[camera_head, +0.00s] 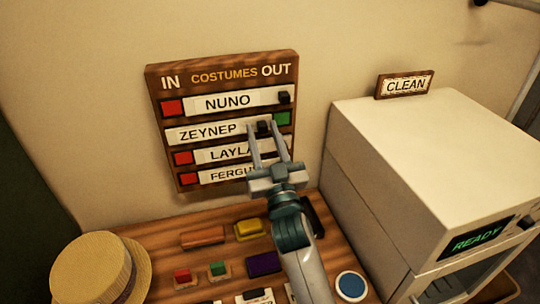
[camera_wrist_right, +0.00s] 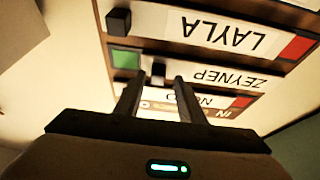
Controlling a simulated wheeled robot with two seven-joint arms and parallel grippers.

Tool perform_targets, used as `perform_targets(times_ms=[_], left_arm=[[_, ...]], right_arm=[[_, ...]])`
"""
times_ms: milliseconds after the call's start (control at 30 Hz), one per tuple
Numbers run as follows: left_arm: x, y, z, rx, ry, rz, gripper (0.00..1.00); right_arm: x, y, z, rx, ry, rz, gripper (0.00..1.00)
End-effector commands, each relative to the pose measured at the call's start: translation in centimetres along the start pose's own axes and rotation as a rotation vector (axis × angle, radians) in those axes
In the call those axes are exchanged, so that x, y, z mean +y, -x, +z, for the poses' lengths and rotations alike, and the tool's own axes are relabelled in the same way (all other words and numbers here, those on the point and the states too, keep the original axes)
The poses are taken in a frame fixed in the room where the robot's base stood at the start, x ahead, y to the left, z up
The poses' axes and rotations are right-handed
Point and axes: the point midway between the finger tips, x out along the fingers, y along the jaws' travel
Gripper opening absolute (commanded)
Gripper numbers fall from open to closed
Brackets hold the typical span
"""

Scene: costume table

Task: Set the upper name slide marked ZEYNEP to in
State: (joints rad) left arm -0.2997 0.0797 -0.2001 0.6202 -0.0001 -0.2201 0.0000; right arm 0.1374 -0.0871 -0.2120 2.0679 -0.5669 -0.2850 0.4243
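The ZEYNEP slide (camera_head: 205,133) is a white strip in the second row of the wooden name board (camera_head: 225,85). It sits at the IN end, on the left, with a green patch (camera_head: 282,118) bare at its OUT end and no red showing. Its black knob (camera_head: 263,128) stands between the fingertips of my right gripper (camera_head: 263,129), which is open with a gap on each side. The right wrist view shows the slide upside down (camera_wrist_right: 225,75), with the knob (camera_wrist_right: 158,72) between the fingers (camera_wrist_right: 158,80). My left gripper is in neither view.
The NUNO (camera_head: 230,102), LAYLA (camera_head: 225,154) and FERGUS (camera_head: 225,174) slides show red at their left ends. Below, the wooden table (camera_head: 150,250) holds a straw hat (camera_head: 95,270) and several small coloured items. A white machine (camera_head: 400,150) reading READY stands at the right.

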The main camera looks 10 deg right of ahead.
Motion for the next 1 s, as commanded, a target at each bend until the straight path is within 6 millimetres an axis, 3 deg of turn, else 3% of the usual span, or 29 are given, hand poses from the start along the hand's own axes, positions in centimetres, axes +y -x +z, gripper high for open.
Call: perform_targets(times_ms=[267,800,1000], left_arm=[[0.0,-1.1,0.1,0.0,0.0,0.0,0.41],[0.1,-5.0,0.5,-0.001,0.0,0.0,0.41],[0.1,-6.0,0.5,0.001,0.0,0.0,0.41]], right_arm=[[0.0,2.4,0.3,-0.001,-0.001,0.0,0.36],[-0.1,12.9,0.4,-0.003,-0.002,-0.001,0.36],[-0.2,15.8,0.3,-0.002,-0.002,-0.002,0.36]])
